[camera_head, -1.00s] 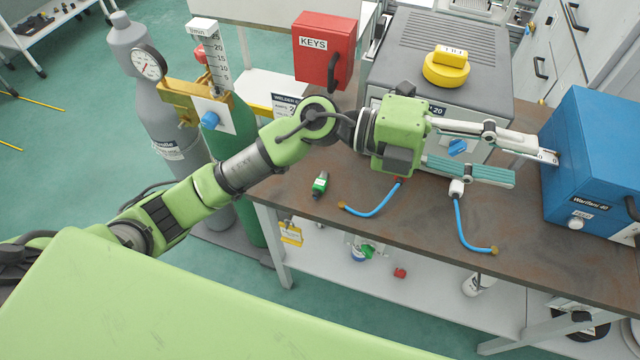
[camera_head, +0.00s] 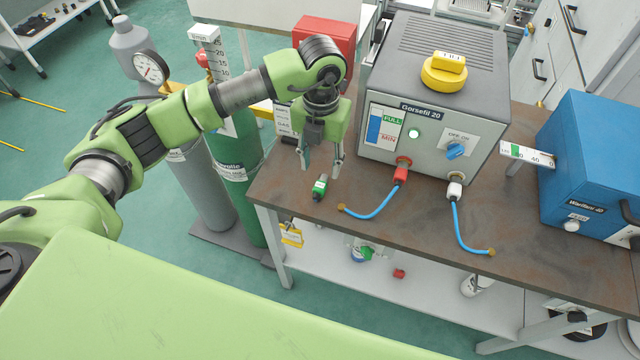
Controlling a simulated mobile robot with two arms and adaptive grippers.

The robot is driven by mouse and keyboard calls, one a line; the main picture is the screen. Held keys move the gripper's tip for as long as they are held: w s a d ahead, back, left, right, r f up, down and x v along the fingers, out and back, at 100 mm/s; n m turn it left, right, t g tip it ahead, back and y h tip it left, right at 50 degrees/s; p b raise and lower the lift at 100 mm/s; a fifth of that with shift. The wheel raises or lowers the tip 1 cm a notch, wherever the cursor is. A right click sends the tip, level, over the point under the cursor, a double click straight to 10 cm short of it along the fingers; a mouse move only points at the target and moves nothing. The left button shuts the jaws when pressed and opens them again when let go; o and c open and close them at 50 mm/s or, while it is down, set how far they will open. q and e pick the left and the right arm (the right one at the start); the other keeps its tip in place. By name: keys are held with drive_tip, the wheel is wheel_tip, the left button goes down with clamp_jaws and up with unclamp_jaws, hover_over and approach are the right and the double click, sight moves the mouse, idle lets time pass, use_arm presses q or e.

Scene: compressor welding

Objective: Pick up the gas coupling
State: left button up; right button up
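The gas coupling, which I take to be the small green and dark piece (camera_head: 320,187), lies on the brown table top near its left front edge. My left gripper (camera_head: 321,172) points down just above and behind it. Its two fingers are apart with a gap between them, and nothing shows held in it. The coupling sits just below the fingertips in the picture; I cannot tell whether they touch it. My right gripper is not in view.
The grey Gorsefil 20 unit (camera_head: 434,95) stands right of the gripper, with blue hoses (camera_head: 372,213) at its front. A red box (camera_head: 325,38) is behind the arm. Gas cylinders (camera_head: 234,170) stand left of the table (camera_head: 420,220). A blue unit (camera_head: 590,160) is at the right.

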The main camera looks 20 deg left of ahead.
sight(320, 185)
use_arm(q)
wheel_tip(320, 185, down, 3)
drive_tip(key=shift+r, duration=0.2)
drive_tip(key=shift+s+f+p, duration=0.1)
drive_tip(key=shift+f+p, duration=0.15)
drive_tip(key=shift+p, duration=0.3)
wheel_tip(320, 185, down, 4)
drive_tip(key=shift+s+r+p, duration=0.1)
drive_tip(key=shift+r+p, duration=0.05)
drive_tip(key=shift+p, duration=0.75)
drive_tip(key=shift+f, duration=0.5)
clamp_jaws()
